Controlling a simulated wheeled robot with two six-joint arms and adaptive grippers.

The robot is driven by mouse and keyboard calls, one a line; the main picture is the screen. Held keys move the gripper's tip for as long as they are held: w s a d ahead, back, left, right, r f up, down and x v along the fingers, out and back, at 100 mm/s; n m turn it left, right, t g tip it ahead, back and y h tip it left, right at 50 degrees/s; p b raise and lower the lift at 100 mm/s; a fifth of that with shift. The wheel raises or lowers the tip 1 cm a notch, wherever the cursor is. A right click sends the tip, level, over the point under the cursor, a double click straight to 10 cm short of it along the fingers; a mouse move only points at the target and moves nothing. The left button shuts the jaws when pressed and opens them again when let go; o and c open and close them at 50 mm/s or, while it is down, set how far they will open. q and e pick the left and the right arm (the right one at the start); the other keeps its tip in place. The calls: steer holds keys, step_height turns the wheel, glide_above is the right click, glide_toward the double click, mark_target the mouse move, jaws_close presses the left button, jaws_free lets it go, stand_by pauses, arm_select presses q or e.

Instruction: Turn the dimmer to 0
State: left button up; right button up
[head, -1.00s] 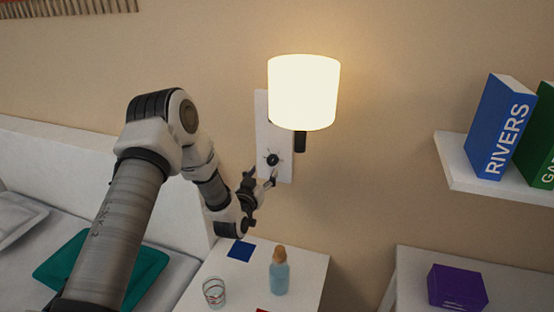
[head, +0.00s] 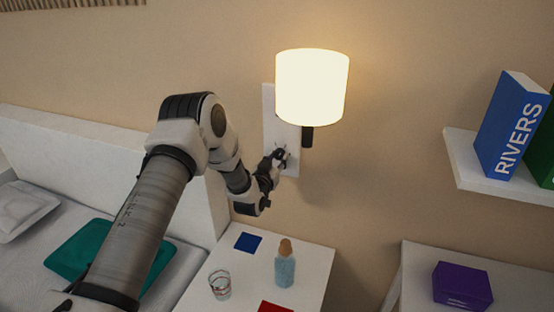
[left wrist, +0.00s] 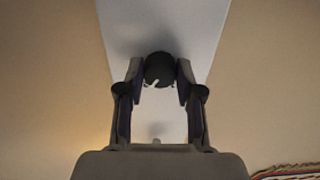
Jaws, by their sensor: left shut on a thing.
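The dimmer is a round black knob (left wrist: 159,69) with a pale pointer mark, set on a white wall plate (left wrist: 200,35). In the left wrist view the knob sits between the fingertips of my left gripper (left wrist: 159,80), which is shut on it. The pointer mark is at the knob's lower left in that view. In the head view my left gripper (head: 277,158) is at the lower part of the wall plate (head: 269,108) and mostly hides the knob. The lamp (head: 312,87) above the plate is lit. My right gripper is not in view.
A white bedside table below holds a glass (head: 220,285), a bottle (head: 285,264), a blue square (head: 247,242) and a red square (head: 275,307). A shelf with books (head: 512,125) is at the right. A purple box (head: 462,286) sits lower right.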

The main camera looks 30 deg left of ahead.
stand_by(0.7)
arm_select(q)
steer(key=shift+f+n+b, duration=0.15)
steer(key=shift+n+b, duration=0.65)
steer(key=shift+b, duration=0.35)
steer(key=n+b, duration=0.8)
steer(key=b, duration=0.1)
steer(key=shift+n, duration=0.4)
steer(key=n+b, duration=1.2)
steer(key=shift+r+n+b, duration=0.2)
steer(key=shift+n+b, duration=0.1)
steer(key=shift+r+n+b, duration=0.1)
steer(key=shift+n+b, duration=0.25)
steer(key=shift+n, duration=0.05)
